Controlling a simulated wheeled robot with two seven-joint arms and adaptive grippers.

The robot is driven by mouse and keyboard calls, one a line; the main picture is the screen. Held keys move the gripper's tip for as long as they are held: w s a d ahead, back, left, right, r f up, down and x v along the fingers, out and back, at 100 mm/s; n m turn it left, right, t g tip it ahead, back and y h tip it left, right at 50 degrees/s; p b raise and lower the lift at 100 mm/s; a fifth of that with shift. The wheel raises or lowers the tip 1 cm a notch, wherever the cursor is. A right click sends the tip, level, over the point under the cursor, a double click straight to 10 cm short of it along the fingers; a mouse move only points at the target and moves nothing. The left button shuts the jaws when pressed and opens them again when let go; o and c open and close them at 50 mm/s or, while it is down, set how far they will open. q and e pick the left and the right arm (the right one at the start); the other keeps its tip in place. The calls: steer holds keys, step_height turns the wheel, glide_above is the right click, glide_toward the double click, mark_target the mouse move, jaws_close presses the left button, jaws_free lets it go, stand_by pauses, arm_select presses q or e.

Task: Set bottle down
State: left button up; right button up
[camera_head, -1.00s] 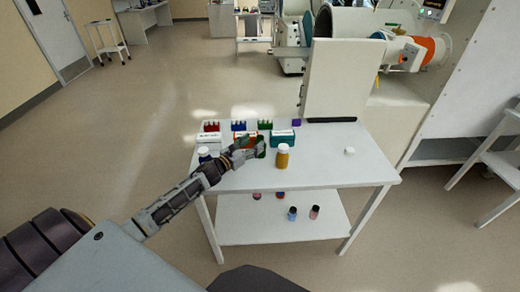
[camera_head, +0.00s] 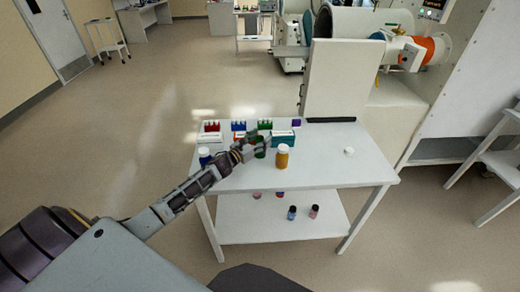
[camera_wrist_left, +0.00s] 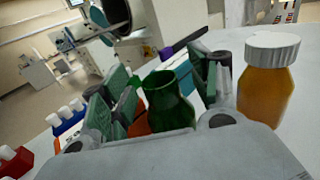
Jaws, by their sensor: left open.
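A dark green, open-necked bottle (camera_wrist_left: 168,100) stands upright between the fingers of my left gripper (camera_wrist_left: 160,88) in the left wrist view. The fingers are open, one on each side of it, with green pads. Its base is hidden behind the gripper body. In the head view the green bottle (camera_head: 260,150) shows small at the tips of my left gripper (camera_head: 257,146), over the white table (camera_head: 320,168). An amber bottle with a white cap (camera_head: 283,157) stands just right of the gripper. It is large in the left wrist view (camera_wrist_left: 264,92). My right gripper is not in view.
A blue bottle with a white cap (camera_head: 204,157) stands left of the gripper. Behind are a red rack (camera_head: 212,127), a green rack (camera_head: 283,125) and a teal box (camera_head: 284,140). A small white object (camera_head: 349,151) lies right. The table's right side is mostly clear.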

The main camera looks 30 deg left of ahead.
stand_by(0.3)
arm_select(q)
jaws_close()
stand_by(0.3)
steer(key=shift+r, duration=0.1)
step_height(320, 180, up, 10)
stand_by(0.9)
stand_by(0.5)
